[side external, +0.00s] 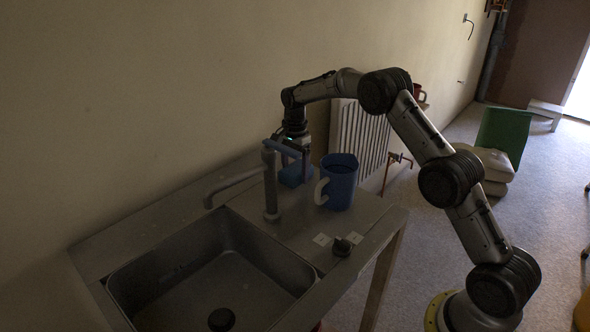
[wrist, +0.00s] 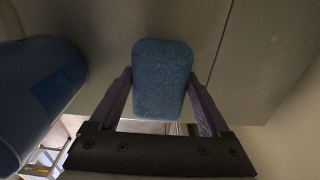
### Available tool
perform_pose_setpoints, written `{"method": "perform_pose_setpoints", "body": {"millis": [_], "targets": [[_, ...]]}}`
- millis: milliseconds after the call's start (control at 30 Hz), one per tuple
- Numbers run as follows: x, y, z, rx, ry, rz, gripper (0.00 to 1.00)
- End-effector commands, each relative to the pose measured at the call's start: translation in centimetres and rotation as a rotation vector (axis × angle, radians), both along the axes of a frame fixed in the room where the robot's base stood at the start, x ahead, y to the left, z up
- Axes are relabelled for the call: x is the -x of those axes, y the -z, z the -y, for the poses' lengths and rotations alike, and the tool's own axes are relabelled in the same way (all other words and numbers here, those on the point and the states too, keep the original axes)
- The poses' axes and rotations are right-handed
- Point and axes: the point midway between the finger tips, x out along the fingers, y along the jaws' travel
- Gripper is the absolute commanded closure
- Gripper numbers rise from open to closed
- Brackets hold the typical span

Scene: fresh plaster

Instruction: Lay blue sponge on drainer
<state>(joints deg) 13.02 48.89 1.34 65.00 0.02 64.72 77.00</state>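The blue sponge (side external: 291,177) is low over the flat metal surface behind the tap, left of the mug; I cannot tell whether it touches that surface. In the wrist view the sponge (wrist: 162,82) fills the space between my two fingers, whose tips meet its left and right sides. My gripper (side external: 293,162) points down and appears shut on the sponge; the tap partly hides it in the side view. The flat metal area beside the basin (side external: 298,222) looks like the drainer. The basin (side external: 215,280) is empty apart from its dark drain.
A blue mug (side external: 339,182) stands close to the right of the sponge; it also shows in the wrist view (wrist: 35,100). A grey tap (side external: 270,185) stands in front, its spout reaching left. A dark knob (side external: 342,246) sits near the front edge. The wall is close behind.

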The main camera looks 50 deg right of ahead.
Motion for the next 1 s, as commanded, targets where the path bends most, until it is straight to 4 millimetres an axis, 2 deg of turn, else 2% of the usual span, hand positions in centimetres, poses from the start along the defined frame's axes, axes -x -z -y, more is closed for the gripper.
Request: {"method": "perform_pose_setpoints", "body": {"millis": [33,100,333,467,567,800,1000], "targets": [[0.0,0.0,0.0,0.000,0.000,0.000,0.12],[0.0,0.0,0.0,0.000,0.000,0.000,0.00],[0.0,0.0,0.0,0.000,0.000,0.000,0.00],[0.0,-0.8,0.0,0.000,0.000,0.001,0.00],[-0.1,-2.1,0.0,0.001,0.000,0.003,0.00],[-0.1,-7.0,0.0,0.001,0.000,0.004,0.00],[0.0,-10.4,0.0,0.001,0.000,0.003,0.00]]}}
